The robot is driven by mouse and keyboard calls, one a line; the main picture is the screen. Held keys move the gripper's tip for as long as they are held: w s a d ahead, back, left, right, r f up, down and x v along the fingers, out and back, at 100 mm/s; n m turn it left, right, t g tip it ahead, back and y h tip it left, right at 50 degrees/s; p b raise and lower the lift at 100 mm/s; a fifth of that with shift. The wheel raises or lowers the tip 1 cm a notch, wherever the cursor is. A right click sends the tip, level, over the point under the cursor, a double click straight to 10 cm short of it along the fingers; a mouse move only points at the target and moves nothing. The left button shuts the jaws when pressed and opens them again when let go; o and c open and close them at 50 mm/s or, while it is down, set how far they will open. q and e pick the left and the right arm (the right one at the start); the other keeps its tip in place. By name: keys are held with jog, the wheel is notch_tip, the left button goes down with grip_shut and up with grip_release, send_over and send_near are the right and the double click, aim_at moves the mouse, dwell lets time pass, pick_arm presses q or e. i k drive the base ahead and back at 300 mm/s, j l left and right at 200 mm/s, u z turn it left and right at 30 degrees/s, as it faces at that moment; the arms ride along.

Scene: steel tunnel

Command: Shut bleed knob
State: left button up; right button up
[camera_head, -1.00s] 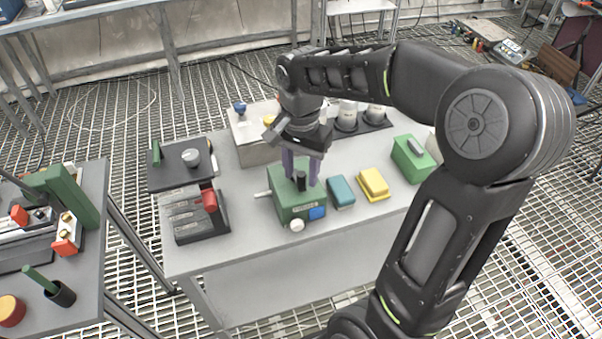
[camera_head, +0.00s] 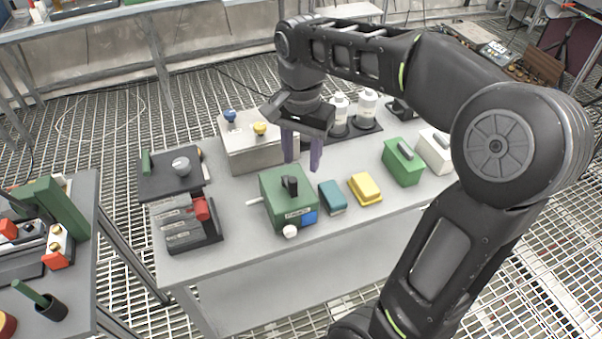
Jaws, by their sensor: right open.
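A green box (camera_head: 268,190) stands on the grey table, with a black knob (camera_head: 289,186) on its top, a blue patch on its front and a pale round knob (camera_head: 290,231) low at the front. I cannot read which knob is the bleed knob. My right gripper (camera_head: 303,163) is open and empty, its two purple fingers pointing down above and slightly behind the black knob, apart from it. The whole black knob is visible. My left gripper is not in view.
A teal block (camera_head: 332,197) and a yellow block (camera_head: 364,188) sit right of the green box. A metal box (camera_head: 249,153) with blue and yellow knobs stands behind. A grey unit with a red part (camera_head: 202,209) is at left. White bottles stand behind the gripper.

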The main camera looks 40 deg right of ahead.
aim_at(288, 231)
jog(key=z, duration=1.25)
